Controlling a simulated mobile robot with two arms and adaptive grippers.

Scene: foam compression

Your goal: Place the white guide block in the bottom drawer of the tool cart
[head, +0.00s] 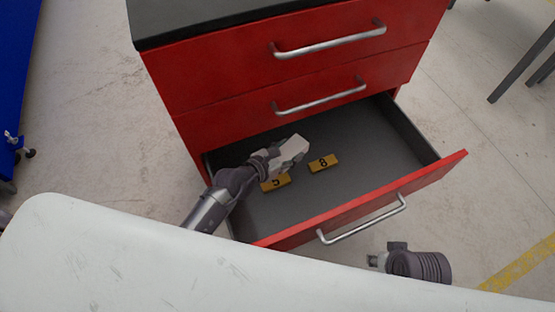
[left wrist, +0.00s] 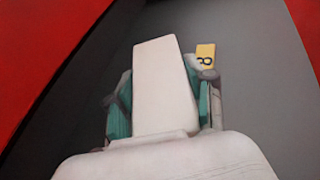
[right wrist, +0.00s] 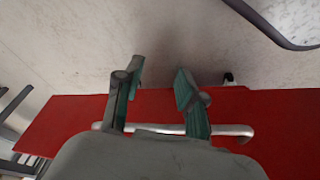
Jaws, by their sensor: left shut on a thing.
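The red tool cart (head: 230,85) stands ahead with its bottom drawer (head: 365,150) pulled open. My left gripper (head: 276,156) is over the left part of the open drawer, shut on the white guide block (head: 291,149). In the left wrist view the white block (left wrist: 165,85) sits between the green finger pads, with the grey drawer floor beyond. I cannot tell whether the block touches the floor. My right gripper (right wrist: 157,95) is open and empty. In the head view it is outside the drawer front, near the drawer handle (head: 362,220).
Two yellow numbered blocks lie in the drawer: one (head: 323,163) right of my left gripper, one (head: 275,183) just below it, partly covered. The drawer's right part is bare. The upper drawers (head: 300,60) are shut. A pale surface (head: 130,250) fills the foreground.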

